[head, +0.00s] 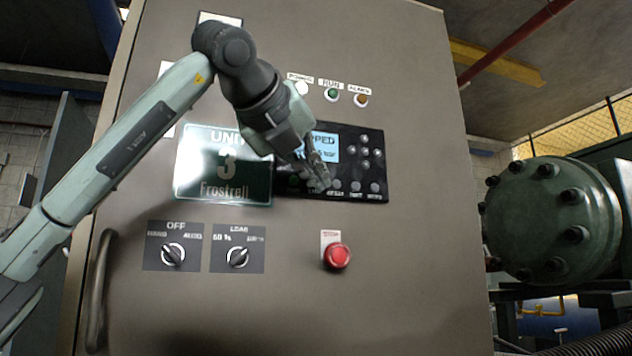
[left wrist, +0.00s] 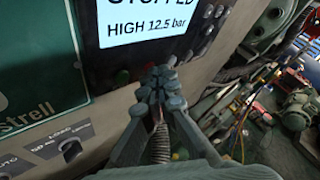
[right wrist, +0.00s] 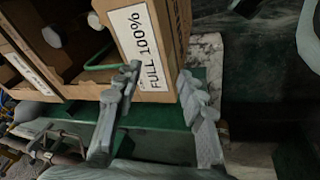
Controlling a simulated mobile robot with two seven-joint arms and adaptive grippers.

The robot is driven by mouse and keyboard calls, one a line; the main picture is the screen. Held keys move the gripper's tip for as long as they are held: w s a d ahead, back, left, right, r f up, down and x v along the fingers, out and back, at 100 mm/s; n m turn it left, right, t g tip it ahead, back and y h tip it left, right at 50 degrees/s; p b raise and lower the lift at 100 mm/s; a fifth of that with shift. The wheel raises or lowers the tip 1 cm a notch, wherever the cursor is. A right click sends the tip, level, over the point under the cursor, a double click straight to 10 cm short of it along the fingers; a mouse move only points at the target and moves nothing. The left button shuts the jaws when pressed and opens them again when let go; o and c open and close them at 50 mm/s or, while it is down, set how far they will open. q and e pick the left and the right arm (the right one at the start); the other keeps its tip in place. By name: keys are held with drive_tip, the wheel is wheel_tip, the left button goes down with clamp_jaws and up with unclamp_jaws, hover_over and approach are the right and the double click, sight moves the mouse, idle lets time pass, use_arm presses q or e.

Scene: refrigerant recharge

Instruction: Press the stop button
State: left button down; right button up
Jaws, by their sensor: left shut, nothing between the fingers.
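A black control panel (head: 374,145) on the grey cabinet has a lit display (head: 325,147) and a row of small round buttons beneath it. The left wrist view shows the display (left wrist: 146,18) reading STOPPED, HIGH 12.5 bar. A small green button (head: 294,181) is at the row's left end. My left gripper (head: 320,176) is shut and empty in front of this row, covering part of it. I cannot tell whether its tips touch a button. A red mushroom button (head: 337,256) sits lower on the cabinet. My right gripper (right wrist: 163,90) is open.
Two rotary switches (head: 172,255) (head: 238,257) and a UNIT 3 sign (head: 222,165) are on the cabinet. A large green flanged machine (head: 555,215) stands to the right. A cardboard box (right wrist: 165,45) marked FULL 100% is by my right fingers.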

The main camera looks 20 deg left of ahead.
use_arm(q)
drive_tip(key=shift+s+d+b, duration=0.3)
drive_tip(key=shift+s+d, duration=0.1)
drive_tip(key=shift+s, duration=0.25)
drive_tip(key=s+d, duration=0.1)
drive_tip(key=s+b, duration=0.1)
drive_tip(key=s+d, duration=0.1)
drive_tip(key=s, duration=0.1)
drive_tip(key=shift+s+d+b, duration=0.1)
drive_tip(key=shift+d+b, duration=0.2)
drive_tip(key=shift+d, duration=0.05)
idle(0.9)
